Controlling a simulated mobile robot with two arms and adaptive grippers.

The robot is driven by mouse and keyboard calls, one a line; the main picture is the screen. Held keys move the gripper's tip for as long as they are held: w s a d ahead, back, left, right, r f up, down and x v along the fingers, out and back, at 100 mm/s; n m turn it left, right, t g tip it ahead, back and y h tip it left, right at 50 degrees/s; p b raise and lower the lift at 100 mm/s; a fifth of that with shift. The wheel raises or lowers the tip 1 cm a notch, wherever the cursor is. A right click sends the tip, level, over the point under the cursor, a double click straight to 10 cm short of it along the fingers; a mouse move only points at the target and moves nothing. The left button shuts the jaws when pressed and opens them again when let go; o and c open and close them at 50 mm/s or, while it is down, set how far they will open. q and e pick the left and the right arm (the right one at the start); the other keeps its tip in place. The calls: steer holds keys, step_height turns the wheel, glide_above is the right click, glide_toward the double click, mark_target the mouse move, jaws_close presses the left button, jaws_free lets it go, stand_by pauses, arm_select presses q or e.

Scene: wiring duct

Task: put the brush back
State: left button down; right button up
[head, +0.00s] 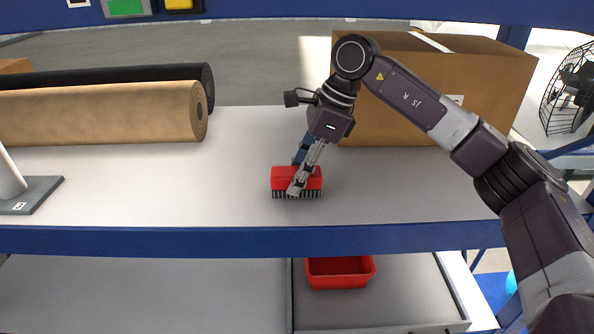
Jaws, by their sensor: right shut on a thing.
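A red brush (282,178) with dark bristles pointing down is on the light grey shelf, near the front edge in the middle of the head view. A blue part, perhaps its handle, shows just behind my right gripper. My right gripper (297,188) reaches down from above and is shut on the brush, covering part of its middle. I cannot tell whether the bristles touch the shelf. My left gripper is not in view.
A brown roll (100,113) and a black roll (120,74) lie at the left. A cardboard box (480,85) stands behind my right arm. A grey stand base (42,193) is at far left. A red bin (340,272) sits below the blue shelf edge (200,241).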

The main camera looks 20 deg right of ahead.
steer(key=shift+f, duration=0.45)
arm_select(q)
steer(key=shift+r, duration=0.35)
arm_select(e)
steer(key=shift+f, duration=0.1)
steer(key=o, duration=0.7)
steer(key=shift+f, duration=0.15)
steer(key=shift+c, duration=0.2)
steer(key=o, duration=0.4)
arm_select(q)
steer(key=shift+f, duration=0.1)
arm_select(e)
steer(key=shift+o, duration=0.2)
